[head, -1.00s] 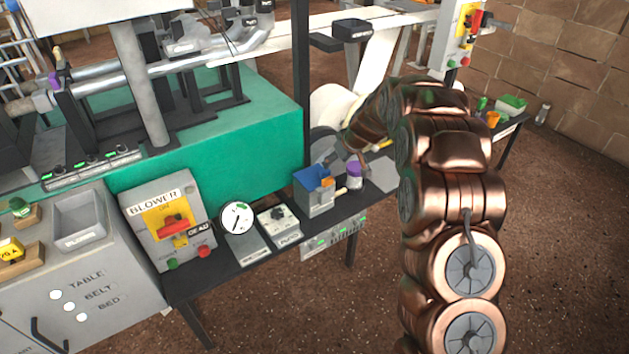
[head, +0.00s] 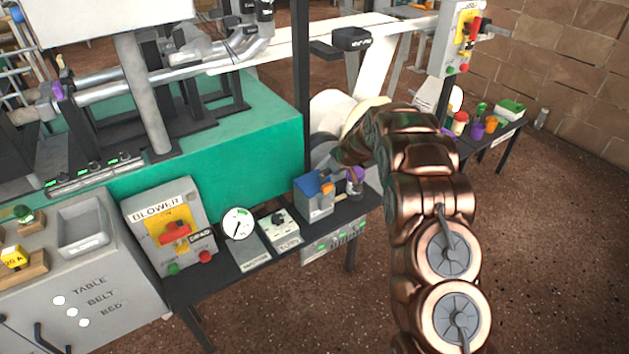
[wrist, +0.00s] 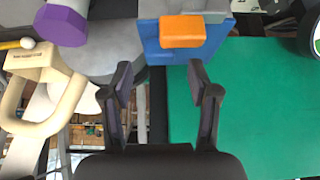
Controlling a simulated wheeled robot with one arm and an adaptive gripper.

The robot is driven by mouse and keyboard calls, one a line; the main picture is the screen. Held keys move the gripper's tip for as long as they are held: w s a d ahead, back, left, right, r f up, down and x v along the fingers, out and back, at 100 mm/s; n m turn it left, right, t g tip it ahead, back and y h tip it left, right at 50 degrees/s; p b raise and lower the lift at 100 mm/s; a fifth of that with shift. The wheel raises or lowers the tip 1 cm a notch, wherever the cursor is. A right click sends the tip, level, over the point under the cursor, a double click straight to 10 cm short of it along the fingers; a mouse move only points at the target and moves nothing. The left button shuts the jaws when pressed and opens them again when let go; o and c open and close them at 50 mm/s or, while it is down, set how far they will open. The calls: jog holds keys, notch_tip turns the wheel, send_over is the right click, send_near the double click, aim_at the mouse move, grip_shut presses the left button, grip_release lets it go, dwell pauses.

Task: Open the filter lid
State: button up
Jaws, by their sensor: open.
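The filter is a small grey box (head: 319,207) on the dark bench, with a blue lid (head: 308,184) on it that looks closed. An orange tab (head: 327,188) sticks out from the lid. In the wrist view the blue lid (wrist: 222,45) and its orange tab (wrist: 183,31) are at the top, beyond my fingertips. My gripper (wrist: 160,85) is open, with nothing between its fingers, and looks apart from the tab.
A purple-capped jar (head: 355,182) stands close right of the filter, and its purple cap (wrist: 62,24) shows in the wrist view. A cream handle-shaped part (wrist: 40,90) is at the wrist view's left. A dial gauge (head: 238,223) and switch box (head: 279,225) stand left of the filter.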

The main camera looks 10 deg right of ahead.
aim_at(314, 180)
jog(key=shift+w+f, duration=0.15)
jog(key=shift+f, duration=0.05)
dwell(0.3)
jog(key=shift+b+x, duration=0.8)
jog(key=shift+x, duration=1.1)
jog(key=shift+c, duration=0.3)
jog(key=c, duration=0.8)
jog(key=shift+c, duration=0.2)
